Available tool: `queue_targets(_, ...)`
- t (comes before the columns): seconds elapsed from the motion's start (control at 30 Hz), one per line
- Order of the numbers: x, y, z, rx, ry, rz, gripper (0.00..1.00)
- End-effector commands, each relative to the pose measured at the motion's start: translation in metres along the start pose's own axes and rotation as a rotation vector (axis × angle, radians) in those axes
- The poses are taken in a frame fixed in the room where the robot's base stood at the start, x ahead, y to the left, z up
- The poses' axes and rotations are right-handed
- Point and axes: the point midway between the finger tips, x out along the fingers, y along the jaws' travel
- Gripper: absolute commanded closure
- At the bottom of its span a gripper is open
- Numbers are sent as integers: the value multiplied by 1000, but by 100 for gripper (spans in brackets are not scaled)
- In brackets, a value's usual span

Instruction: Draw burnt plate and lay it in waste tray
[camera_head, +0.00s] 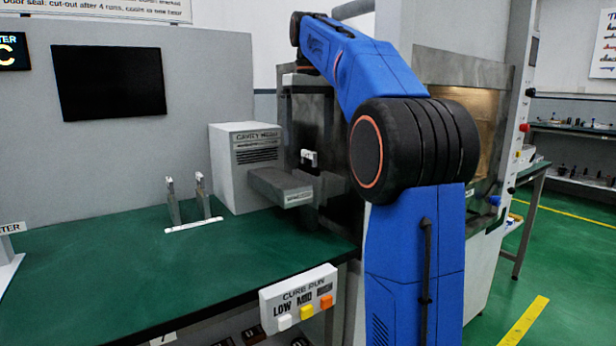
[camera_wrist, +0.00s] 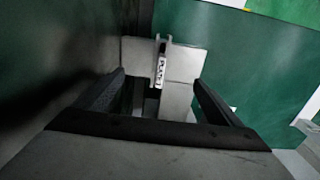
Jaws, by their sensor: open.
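In the wrist view my gripper (camera_wrist: 159,77) is open, with its dark fingers spread left and right. Between and just beyond them is a light grey block (camera_wrist: 185,62) with a narrow upright white piece (camera_wrist: 161,66) that has dark marks along it. I cannot tell whether this piece is the burnt plate. The fingers look apart from it. In the head view a small white piece (camera_head: 309,157) shows against dark parts beside a projecting grey block (camera_head: 280,187). My arm hides much of that area. I cannot make out the waste tray for certain.
A grey box labelled as a cavity unit (camera_head: 245,165) stands on the green bench (camera_head: 150,265). Left of it are two upright metal prongs (camera_head: 187,200) with a white strip. A control box with coloured buttons (camera_head: 299,300) is on the front edge. The bench's left middle is clear.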

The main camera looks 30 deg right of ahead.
Motion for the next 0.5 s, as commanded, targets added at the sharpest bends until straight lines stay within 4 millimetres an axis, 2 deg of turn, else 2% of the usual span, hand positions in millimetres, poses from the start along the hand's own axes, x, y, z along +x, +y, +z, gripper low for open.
queue_targets(0.5, 60, 0, 0, 0, -2, -1, 11)
